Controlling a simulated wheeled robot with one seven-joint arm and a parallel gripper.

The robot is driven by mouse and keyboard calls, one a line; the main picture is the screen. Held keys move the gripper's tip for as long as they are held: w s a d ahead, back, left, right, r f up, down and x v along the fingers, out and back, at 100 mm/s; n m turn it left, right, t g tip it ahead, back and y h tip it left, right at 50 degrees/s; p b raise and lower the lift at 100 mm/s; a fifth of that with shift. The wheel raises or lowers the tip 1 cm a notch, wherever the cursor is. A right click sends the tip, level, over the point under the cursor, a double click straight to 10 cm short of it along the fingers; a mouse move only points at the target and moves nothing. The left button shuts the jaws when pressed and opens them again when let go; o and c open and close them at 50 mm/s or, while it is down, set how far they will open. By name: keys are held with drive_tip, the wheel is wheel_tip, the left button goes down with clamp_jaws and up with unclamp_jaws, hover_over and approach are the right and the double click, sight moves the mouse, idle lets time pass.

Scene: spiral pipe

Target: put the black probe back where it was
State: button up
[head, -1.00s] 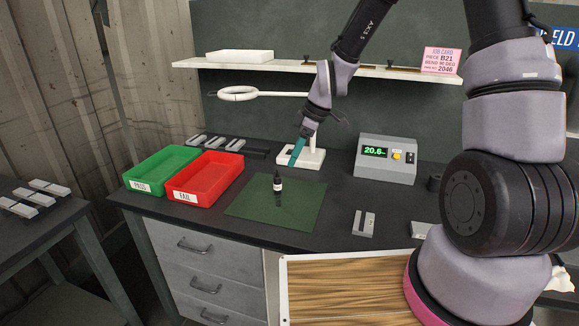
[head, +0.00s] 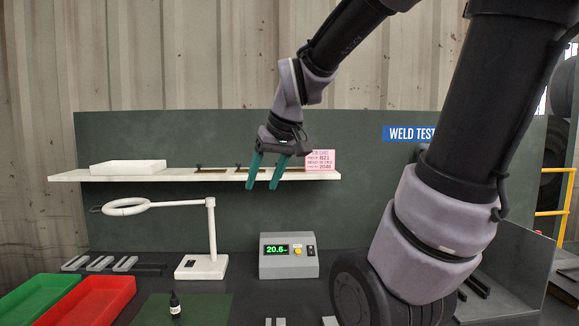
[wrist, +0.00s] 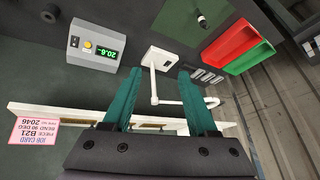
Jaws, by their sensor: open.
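My gripper (head: 262,187) is open, with its teal fingers apart and nothing between them. It hangs in front of the shelf, above the grey meter box (head: 289,257), which has a lit green display. The wrist view also shows the empty gripper (wrist: 160,72) and the meter (wrist: 95,46). I cannot make out a black probe for certain in any view. A dark round holder (wrist: 48,12) stands beside the meter in the wrist view; its inside cannot be told. A small black bottle with a pale label (head: 175,306) stands upright on the green mat (head: 150,311).
The white shelf (head: 130,178) carries a white box (head: 128,167) and a pink job card (head: 320,160). A white ring lamp (head: 211,235) stands left of the meter. Green (head: 28,297) and red (head: 100,300) trays are at the left, with grey pieces (head: 100,264) behind.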

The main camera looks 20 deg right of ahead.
drive_tip(key=s+d+r+m+t, duration=0.1)
drive_tip(key=s+d+r+m, duration=0.2)
drive_tip(key=s+m, duration=0.2)
drive_tip(key=shift+s+d+r+t, duration=0.15)
drive_tip(key=shift+s+r+t, duration=0.2)
drive_tip(key=shift+s, duration=0.65)
idle(1.0)
